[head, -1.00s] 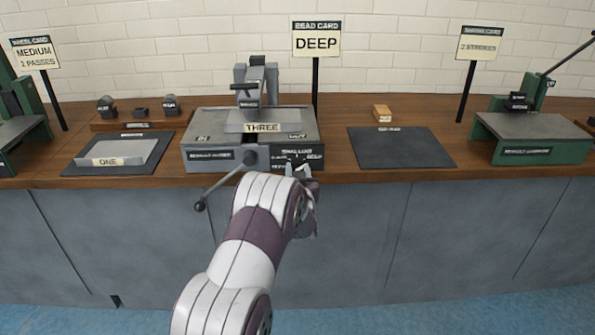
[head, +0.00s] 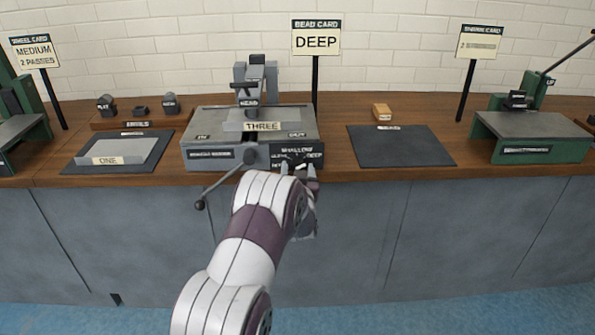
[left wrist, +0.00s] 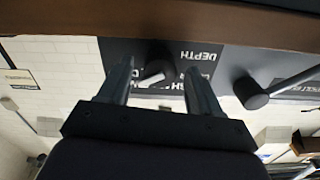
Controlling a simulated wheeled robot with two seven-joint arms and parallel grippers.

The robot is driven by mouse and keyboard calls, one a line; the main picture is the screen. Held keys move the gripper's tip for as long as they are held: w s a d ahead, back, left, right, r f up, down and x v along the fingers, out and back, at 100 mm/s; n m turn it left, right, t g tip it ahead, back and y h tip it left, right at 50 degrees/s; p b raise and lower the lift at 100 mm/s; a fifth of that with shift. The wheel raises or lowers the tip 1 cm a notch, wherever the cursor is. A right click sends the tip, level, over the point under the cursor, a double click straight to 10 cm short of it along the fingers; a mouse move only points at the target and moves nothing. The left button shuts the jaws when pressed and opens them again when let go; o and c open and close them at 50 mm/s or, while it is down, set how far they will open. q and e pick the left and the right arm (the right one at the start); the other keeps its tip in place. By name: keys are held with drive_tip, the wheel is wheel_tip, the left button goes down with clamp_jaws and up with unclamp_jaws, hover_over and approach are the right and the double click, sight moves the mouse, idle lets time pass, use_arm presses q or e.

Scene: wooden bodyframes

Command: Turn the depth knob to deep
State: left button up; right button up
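The bead machine (head: 195,140) stands on the bench, with a dark depth panel (head: 318,150) on its front marked SHALLOW and DEEP. The depth knob (left wrist: 157,65), dark with a pale pointer bar, shows in the left wrist view, where the panel lettering is upside down. My left gripper (left wrist: 160,88) is open, with one finger on each side of the knob and a visible gap to each. In the head view the left gripper (head: 303,172) is at the panel's lower edge and partly covers the knob. The bead card (head: 316,41) reads DEEP. My right gripper is out of view.
A crank handle (head: 222,183) with a ball end sticks out left of the panel; its hub (left wrist: 250,93) is close beside my right-hand finger in the wrist view. A plate (head: 262,124) marked THREE lies on the machine. A dark mat (head: 400,150) lies to the right.

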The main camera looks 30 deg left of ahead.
use_arm(q)
drive_tip(key=p+v, duration=0.1)
drive_tip(key=v, duration=1.1)
drive_tip(key=shift+s, duration=0.4)
drive_tip(key=shift+d, duration=0.1)
